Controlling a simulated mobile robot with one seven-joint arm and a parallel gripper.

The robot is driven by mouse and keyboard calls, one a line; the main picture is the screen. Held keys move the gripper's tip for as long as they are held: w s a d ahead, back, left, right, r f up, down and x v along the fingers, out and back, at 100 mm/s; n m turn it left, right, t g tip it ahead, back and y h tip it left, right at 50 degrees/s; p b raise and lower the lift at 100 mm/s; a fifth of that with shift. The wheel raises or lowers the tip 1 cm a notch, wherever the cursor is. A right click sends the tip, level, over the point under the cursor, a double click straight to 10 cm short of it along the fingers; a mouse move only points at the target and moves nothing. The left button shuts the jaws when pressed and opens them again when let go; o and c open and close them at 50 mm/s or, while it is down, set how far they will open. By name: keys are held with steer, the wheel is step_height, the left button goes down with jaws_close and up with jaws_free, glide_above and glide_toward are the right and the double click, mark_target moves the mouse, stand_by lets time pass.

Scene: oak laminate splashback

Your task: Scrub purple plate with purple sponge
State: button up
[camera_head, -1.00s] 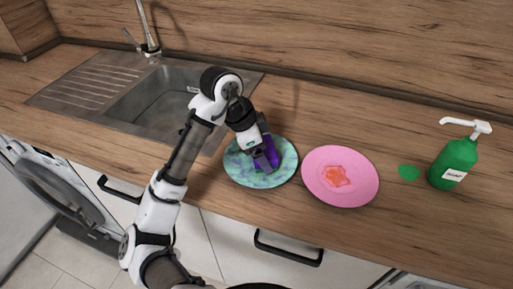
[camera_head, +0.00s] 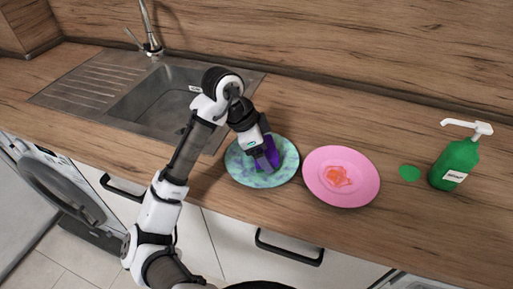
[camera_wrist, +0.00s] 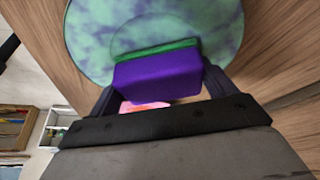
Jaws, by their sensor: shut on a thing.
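My gripper (camera_head: 268,161) is shut on a purple sponge (camera_wrist: 160,76) with a green scouring side; its fingers show on either side of it in the wrist view. No plainly purple plate shows.
A green soap bottle (camera_head: 455,164) with a white pump stands at the right, beside a flat green spot (camera_head: 409,173). A sink (camera_head: 160,103) with a tap (camera_head: 151,40) is at the back left. The splashback bounds the counter behind; drawer handles are in front.

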steer(key=shift+s+a, duration=0.1)
steer(key=shift+a, duration=0.4)
steer(key=shift+w, duration=0.35)
steer(key=shift+s+d+f, duration=0.1)
steer(key=shift+s, duration=0.6)
steer(key=shift+w, duration=0.65)
steer(key=shift+s+p, duration=0.5)
steer(key=shift+s, duration=0.15)
steer(key=shift+w, duration=0.7)
steer(key=shift+s, duration=0.7)
steer(key=shift+w+p, duration=0.3)
steer(key=shift+w, duration=0.05)
